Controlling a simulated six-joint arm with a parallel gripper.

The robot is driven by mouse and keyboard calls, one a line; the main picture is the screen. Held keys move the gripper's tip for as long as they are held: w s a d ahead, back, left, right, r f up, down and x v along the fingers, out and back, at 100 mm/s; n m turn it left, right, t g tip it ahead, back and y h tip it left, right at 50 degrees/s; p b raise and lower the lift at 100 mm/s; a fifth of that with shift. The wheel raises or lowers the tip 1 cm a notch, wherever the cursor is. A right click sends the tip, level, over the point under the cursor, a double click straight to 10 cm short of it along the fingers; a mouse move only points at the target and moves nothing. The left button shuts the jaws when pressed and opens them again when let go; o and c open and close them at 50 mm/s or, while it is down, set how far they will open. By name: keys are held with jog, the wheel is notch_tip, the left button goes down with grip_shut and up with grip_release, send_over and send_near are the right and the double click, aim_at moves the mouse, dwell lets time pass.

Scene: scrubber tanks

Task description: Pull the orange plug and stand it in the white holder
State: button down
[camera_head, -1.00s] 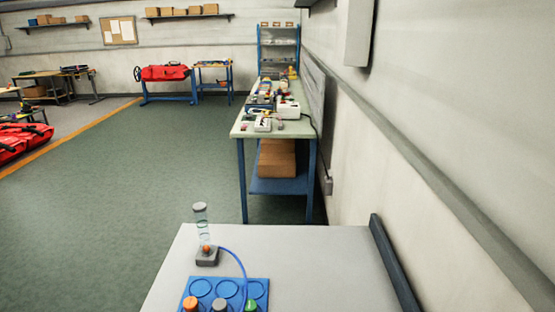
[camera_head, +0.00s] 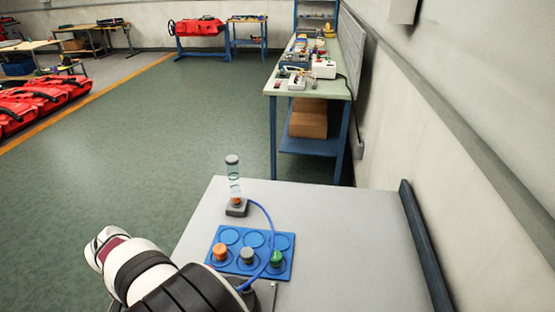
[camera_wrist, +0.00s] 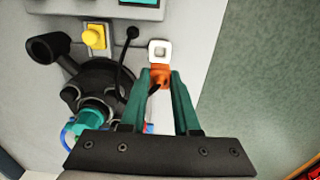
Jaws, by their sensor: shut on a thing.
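In the wrist view, my gripper (camera_wrist: 159,84) has its two green fingers closed on either side of a small orange piece, which looks like the orange plug (camera_wrist: 163,72). A white square piece with a grey centre (camera_wrist: 160,47), perhaps the white holder, shows just beyond the orange piece and seems to touch or overlap it. I cannot tell whether the plug is seated in anything; its lower part is hidden between the fingers. My gripper is not visible in the head view, where my arm fills the lower left.
Left of the fingers are a black round fitting (camera_wrist: 100,85), a teal connector (camera_wrist: 92,114), a thin black stalk (camera_wrist: 126,62) and a yellow block (camera_wrist: 95,37). Green floor is at right. In the head view, a blue tray (camera_head: 237,268) and clear tube (camera_head: 234,180) stand on a grey table.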

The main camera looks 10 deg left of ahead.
jog(key=shift+f, duration=3.35)
jog(key=shift+f, duration=1.05)
jog(key=shift+c, duration=0.4)
grip_release()
jog(key=shift+r, duration=0.1)
notch_tip(320, 180, up, 8)
jog(key=shift+r, duration=0.2)
